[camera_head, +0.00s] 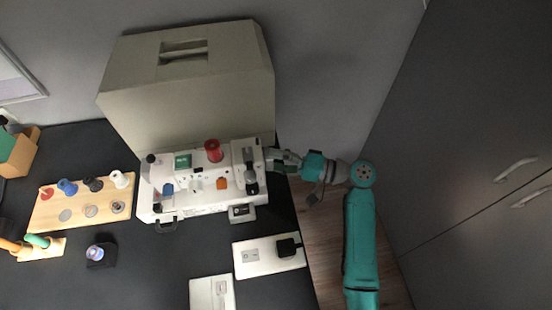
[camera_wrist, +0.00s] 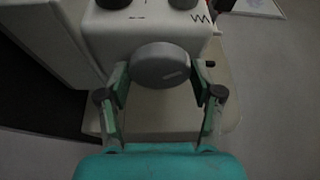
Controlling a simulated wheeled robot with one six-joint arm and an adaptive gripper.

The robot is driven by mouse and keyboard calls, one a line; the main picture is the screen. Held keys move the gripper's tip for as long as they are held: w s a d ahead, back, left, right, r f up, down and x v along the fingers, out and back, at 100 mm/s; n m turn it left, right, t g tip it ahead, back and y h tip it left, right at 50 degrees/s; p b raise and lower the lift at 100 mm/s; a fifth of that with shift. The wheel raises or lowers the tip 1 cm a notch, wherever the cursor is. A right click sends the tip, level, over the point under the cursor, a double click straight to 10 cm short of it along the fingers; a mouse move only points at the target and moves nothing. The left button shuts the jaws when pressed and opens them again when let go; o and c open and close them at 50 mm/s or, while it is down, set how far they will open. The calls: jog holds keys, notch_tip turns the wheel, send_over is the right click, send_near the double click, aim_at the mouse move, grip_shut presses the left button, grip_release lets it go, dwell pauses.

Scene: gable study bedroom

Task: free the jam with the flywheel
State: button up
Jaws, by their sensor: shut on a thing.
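A white sewing machine (camera_head: 205,190) stands on the black table, seen from above in the head view. Its end also shows in the wrist view (camera_wrist: 110,40). The flywheel (camera_wrist: 160,63) is a grey round knob with a pale mark on that end. My gripper (camera_wrist: 160,76) is shut on the flywheel, one finger at each side of its rim. In the head view my gripper (camera_head: 276,160) reaches the machine's right end from the right, and the flywheel there is hard to make out. A red spool (camera_head: 213,150) sits on top. The jam itself cannot be made out.
A large beige case (camera_head: 190,85) stands behind the machine. A wooden spool board (camera_head: 85,200) lies at left. A white plate with a black pedal-like block (camera_head: 287,248) lies in front at right.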

jog(key=n, duration=0.1)
jog(key=n+y, duration=0.1)
jog(key=n, duration=0.1)
jog(key=n+y, duration=0.1)
jog(key=n, duration=0.1)
jog(key=shift+f+g, duration=0.25)
jog(key=shift+g, duration=0.05)
jog(key=shift+n, duration=0.5)
jog(key=o, duration=1.1)
jog(key=shift+o, duration=0.2)
jog(key=v, duration=1.2)
jog(key=shift+w, duration=0.15)
jog(key=shift+f, duration=0.1)
